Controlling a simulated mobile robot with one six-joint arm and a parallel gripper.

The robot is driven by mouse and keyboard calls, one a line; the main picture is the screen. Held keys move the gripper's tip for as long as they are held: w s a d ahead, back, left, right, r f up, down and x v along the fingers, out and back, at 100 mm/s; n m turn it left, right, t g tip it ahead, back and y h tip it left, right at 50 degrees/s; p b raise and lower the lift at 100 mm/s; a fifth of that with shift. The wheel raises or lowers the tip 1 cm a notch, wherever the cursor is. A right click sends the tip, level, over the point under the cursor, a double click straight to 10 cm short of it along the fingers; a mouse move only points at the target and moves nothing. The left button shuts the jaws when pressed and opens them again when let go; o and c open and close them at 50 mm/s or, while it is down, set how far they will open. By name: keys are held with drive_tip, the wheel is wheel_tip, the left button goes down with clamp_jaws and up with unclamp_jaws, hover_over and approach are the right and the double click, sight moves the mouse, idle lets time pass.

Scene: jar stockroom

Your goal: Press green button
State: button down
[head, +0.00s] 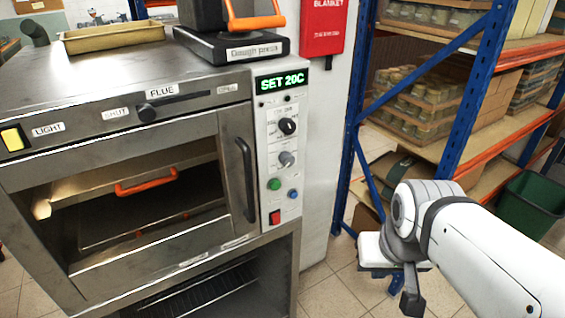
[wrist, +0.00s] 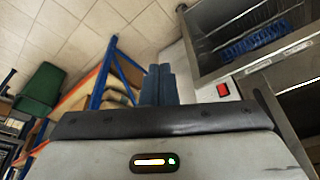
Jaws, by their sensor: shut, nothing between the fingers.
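The green button (head: 274,184) is a round knob low on the oven's control panel (head: 279,150), left of a small blue button (head: 293,194) and above a red rocker switch (head: 275,217). My gripper (wrist: 159,70) is shut and empty, its blue-grey fingers side by side in the wrist view. In the head view my arm reaches in from the right, and the hand is low, right of the panel and well apart from it. The wrist view shows the red switch, but I cannot make out the green button there.
The steel deck oven (head: 120,130) fills the left, with an orange-handled dough press (head: 230,45) on top. A blue-framed shelf rack (head: 460,100) with jars stands behind my arm. A green bin (head: 530,205) is at the right. Floor shows between oven and arm.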

sight(275, 185)
drive_tip(key=w+a+f+t+y+b, duration=0.2)
drive_tip(key=w+a+f+b, duration=0.2)
drive_tip(key=w+b, duration=0.5)
drive_tip(key=w+a+f+m+t+y+b, duration=0.1)
drive_tip(key=w+a+f+t+y+b, duration=0.1)
drive_tip(key=w+a+b, duration=0.7)
drive_tip(key=w+f, duration=0.1)
drive_tip(key=w, duration=0.2)
drive_tip(key=shift+w+f+m+t, duration=0.2)
drive_tip(key=shift+f+m+t, duration=0.1)
drive_tip(key=shift+f, duration=0.05)
drive_tip(key=shift+a, duration=0.1)
drive_tip(key=w+a+p, duration=0.3)
drive_tip(key=w+a, duration=0.2)
drive_tip(key=w, duration=0.2)
drive_tip(key=shift+w, duration=0.15)
idle(0.8)
drive_tip(key=shift+w+a+p, duration=0.25)
drive_tip(key=shift+w+p, duration=0.05)
drive_tip(key=shift+w, duration=0.1)
